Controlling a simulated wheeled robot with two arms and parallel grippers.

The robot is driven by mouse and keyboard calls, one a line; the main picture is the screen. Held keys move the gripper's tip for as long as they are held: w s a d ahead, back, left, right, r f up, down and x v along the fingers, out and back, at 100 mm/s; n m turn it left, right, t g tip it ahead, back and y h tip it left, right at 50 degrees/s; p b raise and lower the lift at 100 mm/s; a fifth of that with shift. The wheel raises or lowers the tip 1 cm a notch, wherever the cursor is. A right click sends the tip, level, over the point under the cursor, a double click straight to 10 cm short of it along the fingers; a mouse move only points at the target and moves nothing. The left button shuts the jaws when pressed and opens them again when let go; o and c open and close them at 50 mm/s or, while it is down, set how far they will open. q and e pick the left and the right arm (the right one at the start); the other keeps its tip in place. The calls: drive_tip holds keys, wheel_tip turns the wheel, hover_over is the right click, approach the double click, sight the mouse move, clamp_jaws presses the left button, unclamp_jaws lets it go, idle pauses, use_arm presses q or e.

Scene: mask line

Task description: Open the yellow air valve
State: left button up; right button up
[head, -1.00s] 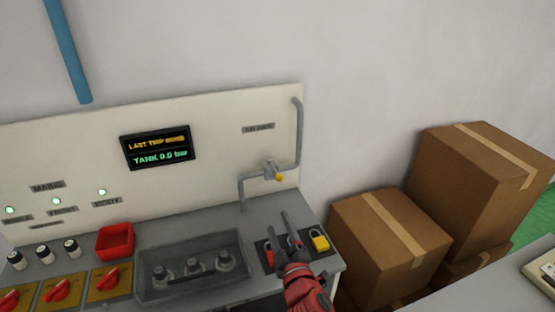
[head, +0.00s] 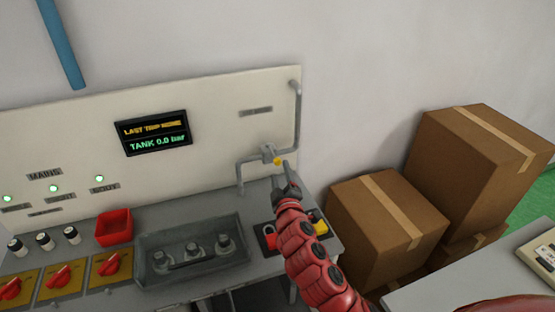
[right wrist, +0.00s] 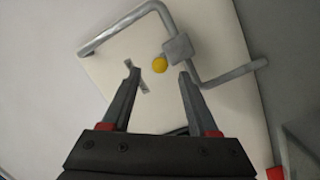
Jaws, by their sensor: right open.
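The yellow air valve (head: 277,160) is a small round yellow knob on a grey valve body in a bent grey pipe (head: 298,120), on the right part of the cream back panel. In the right wrist view the yellow knob (right wrist: 159,65) lies between and just beyond my fingertips, with the valve body (right wrist: 178,49) beside it. My right gripper (head: 281,172) is open and empty, just below and in front of the knob; its two fingers show apart in the right wrist view (right wrist: 158,76). Contact with the knob is not visible. My left gripper is not in view.
A display (head: 153,132) reads tank 0.0 bar. Below stand a grey tray (head: 150,283) with several knobs, a red bin (head: 113,227), red rotary switches (head: 108,265) and padlocks (head: 318,220). Cardboard boxes (head: 385,225) are stacked to the right.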

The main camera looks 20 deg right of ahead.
sight(278, 164)
drive_tip(key=w, duration=0.3)
drive_tip(key=w+p, duration=0.1)
drive_tip(key=w, duration=0.1)
drive_tip(key=shift+d+r, duration=0.15)
drive_tip(key=shift+d, duration=0.25)
drive_tip(key=shift+w, duration=0.5)
clamp_jaws()
drive_tip(key=shift+f, duration=0.2)
idle(0.5)
